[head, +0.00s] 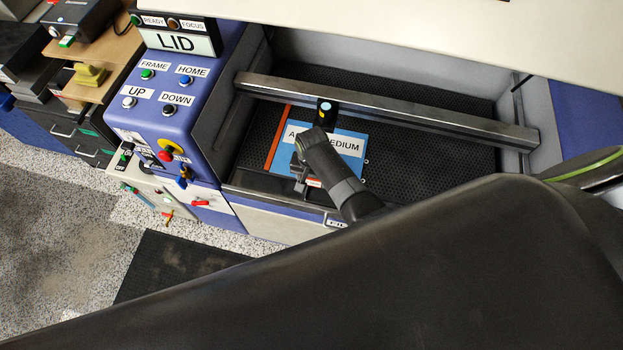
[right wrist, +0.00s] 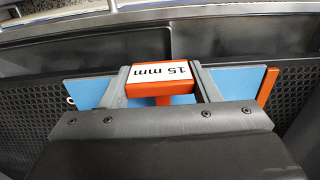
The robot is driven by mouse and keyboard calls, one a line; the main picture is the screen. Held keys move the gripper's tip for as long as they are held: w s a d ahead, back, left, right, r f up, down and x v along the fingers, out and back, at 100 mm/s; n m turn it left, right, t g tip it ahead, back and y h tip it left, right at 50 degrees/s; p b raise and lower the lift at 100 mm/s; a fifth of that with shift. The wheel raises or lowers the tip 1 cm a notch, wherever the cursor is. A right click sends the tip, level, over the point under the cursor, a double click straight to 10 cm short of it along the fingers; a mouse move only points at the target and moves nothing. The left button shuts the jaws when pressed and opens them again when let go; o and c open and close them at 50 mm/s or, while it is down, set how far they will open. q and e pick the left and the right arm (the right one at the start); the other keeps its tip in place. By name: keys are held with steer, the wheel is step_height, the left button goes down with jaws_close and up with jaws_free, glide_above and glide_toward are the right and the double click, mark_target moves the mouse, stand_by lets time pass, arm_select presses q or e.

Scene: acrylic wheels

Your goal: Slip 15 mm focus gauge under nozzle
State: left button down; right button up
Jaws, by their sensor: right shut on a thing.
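The focus gauge is an orange block with a white "15 mm" label; in the right wrist view the gauge (right wrist: 162,78) sits between the two grey fingers of my right gripper (right wrist: 160,85), which is shut on it. In the head view my right gripper (head: 303,182) is over the near side of the blue sheet (head: 345,132), and only a sliver of the gauge shows below it. The nozzle head (head: 326,112) is a dark block with a blue dot on the metal rail, beyond my gripper. Its tip is hidden. My left gripper is not in view.
The metal rail (head: 400,112) crosses the laser bed (head: 440,150), a dark honeycomb surface. An orange strip (head: 279,137) lies along the sheet's left edge. The blue control panel (head: 175,90) stands left, and the pale lid (head: 430,35) hangs above. The bed's right side is clear.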

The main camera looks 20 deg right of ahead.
steer(key=shift+w+d+f, duration=0.1)
steer(key=shift+w+f, duration=0.05)
steer(key=shift+f, duration=0.3)
steer(key=shift+w+d+r+b, duration=0.1)
steer(key=shift+w+d+b, duration=0.25)
steer(key=shift+w, duration=0.15)
steer(key=shift+w+d+b, duration=0.5)
steer(key=shift+w+d, duration=0.2)
steer(key=shift+w, duration=0.3)
steer(key=shift+w+d+b, duration=0.45)
steer(key=shift+w+d, duration=0.2)
steer(key=shift+w, duration=0.35)
steer(key=shift+f, duration=0.2)
steer(key=o, duration=1.1)
